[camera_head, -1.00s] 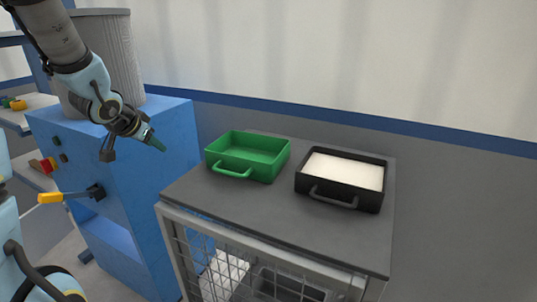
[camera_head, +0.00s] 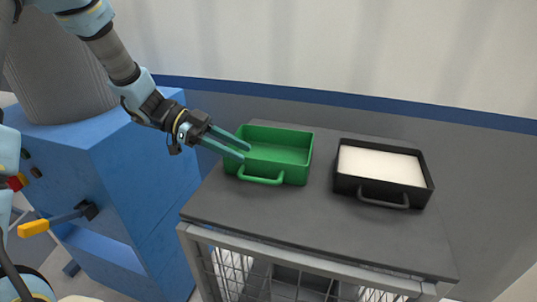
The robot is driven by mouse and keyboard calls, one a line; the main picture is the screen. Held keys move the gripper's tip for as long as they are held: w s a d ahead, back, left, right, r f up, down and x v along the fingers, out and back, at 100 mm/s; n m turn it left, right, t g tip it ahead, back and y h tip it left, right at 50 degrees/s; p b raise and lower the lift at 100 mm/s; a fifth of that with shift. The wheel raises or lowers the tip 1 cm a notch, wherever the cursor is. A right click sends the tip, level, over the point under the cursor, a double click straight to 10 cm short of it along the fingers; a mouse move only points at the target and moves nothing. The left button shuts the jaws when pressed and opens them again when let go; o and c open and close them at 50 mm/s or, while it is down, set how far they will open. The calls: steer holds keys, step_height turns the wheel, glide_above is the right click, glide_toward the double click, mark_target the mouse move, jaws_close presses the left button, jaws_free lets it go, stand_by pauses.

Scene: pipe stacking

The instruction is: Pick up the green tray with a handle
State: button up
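The green tray (camera_head: 283,149) is an empty rectangular tray with a loop handle (camera_head: 261,180) on its near side. It sits on the left part of a dark grey cabinet top. My gripper (camera_head: 243,151) reaches in from the upper left, with its two teal fingers apart. The fingertips appear at the left side of the tray, in front of its left wall in the picture. I cannot tell whether they touch the tray. Nothing shows between the fingers.
A black tray (camera_head: 343,186) with white contents and its own handle stands to the right of the green tray. The cabinet top (camera_head: 310,222) is clear in front. A blue machine (camera_head: 150,190) with a yellow-ended lever (camera_head: 34,228) stands at the left. A wall rises behind.

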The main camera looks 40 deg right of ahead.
mark_target(263, 162)
steer(key=p+x, duration=0.2)
steer(key=x, duration=0.4)
steer(key=shift+a+r, duration=0.1)
steer(key=shift+s+d+f, duration=0.3)
steer(key=shift+s, duration=0.1)
jaws_close()
stand_by(1.0)
